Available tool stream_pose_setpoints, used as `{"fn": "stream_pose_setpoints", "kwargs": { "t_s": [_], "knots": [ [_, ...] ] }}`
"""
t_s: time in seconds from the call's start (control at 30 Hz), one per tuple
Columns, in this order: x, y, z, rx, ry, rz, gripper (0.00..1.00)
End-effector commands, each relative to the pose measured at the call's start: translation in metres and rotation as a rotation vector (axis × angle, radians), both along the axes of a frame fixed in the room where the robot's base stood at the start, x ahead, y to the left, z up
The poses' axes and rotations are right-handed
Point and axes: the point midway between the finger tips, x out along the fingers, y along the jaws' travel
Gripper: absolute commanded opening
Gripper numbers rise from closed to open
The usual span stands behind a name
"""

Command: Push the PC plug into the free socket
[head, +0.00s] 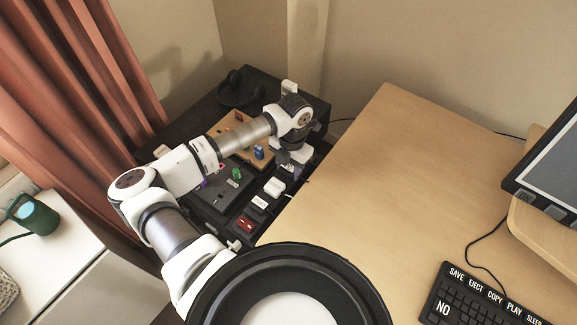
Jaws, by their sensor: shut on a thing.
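My arm reaches across to the dark cabinet beside the desk, and its wrist bends downward there. My gripper (288,166) points down at the far end of a dark power strip (252,214). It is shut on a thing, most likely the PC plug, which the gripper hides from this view. White plugs stand in the strip nearer to me, one (274,187) just in front of the gripper and another (260,202) closer. A red switch (243,224) is at the strip's near end. I cannot make out the free socket, or whether the held plug touches the strip.
The wooden desk (400,160) stands right of the strip, its edge close to the gripper. A dark board (218,188) and a tan board (236,130) with coloured pieces lie left of it. Headphones (236,92) lie behind. A keyboard (470,300) and monitor (548,165) are far right.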

Motion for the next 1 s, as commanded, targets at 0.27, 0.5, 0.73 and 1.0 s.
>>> {"fn": "stream_pose_setpoints", "kwargs": {
  "t_s": [0.27,0.5,0.73,1.0],
  "knots": [
    [0.0001,0.0001,-0.0039,0.000,0.000,0.000,0.21],
    [0.0000,0.0001,-0.0067,0.000,0.000,0.000,0.21],
    [-0.0001,0.0001,-0.0075,0.001,0.001,0.000,0.21],
    [-0.0010,-0.0008,-0.0083,-0.001,0.003,-0.002,0.67]
  ]
}}
